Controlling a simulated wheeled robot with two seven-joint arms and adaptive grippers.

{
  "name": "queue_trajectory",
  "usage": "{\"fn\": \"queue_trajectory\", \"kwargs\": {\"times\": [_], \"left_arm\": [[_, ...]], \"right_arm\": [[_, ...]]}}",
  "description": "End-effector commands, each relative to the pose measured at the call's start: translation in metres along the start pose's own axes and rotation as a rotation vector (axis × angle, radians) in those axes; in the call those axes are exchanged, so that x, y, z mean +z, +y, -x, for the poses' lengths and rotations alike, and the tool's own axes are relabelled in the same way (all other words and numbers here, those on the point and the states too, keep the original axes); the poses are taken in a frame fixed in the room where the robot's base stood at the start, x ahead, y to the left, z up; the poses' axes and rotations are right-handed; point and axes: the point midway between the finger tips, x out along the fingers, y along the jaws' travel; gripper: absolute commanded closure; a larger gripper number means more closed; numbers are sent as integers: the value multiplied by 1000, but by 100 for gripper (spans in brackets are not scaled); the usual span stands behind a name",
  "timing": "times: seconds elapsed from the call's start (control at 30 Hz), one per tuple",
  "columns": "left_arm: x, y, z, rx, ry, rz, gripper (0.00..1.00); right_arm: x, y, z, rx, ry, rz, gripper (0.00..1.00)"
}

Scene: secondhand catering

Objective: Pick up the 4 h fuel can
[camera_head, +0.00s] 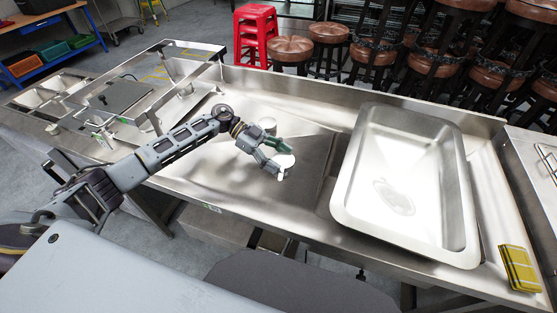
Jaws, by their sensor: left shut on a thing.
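My left gripper (277,157) reaches from the left over the steel counter and is shut on a small pale can (286,161). The fingers cover much of this can, and I cannot read its label. Green shows at the upper finger, and I cannot tell if it belongs to the finger or to a can. A second small pale can (267,124) stands just behind the gripper. I cannot tell which can is marked 4 h. My right gripper is not in view.
A large steel pan (341,194) takes up the counter (225,190) on the right. Yellow folded cloths (519,268) lie at the far right. A steel frame (180,47) stands at the left. Stools (291,50) are behind the counter.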

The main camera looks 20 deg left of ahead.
Motion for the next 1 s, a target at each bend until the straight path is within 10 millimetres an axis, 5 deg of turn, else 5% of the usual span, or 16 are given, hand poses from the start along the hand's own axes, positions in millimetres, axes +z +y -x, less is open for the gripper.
{"fn": "queue_trajectory", "kwargs": {"times": [0.3, 0.47, 1.0], "left_arm": [[-26, 0, 11, 0, -1, -5, 67], [-24, 13, 9, 0, 0, -1, 67], [-27, 77, 2, 1, -1, 0, 67]], "right_arm": [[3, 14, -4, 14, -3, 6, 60], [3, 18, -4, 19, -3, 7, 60], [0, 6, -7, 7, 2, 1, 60]]}}
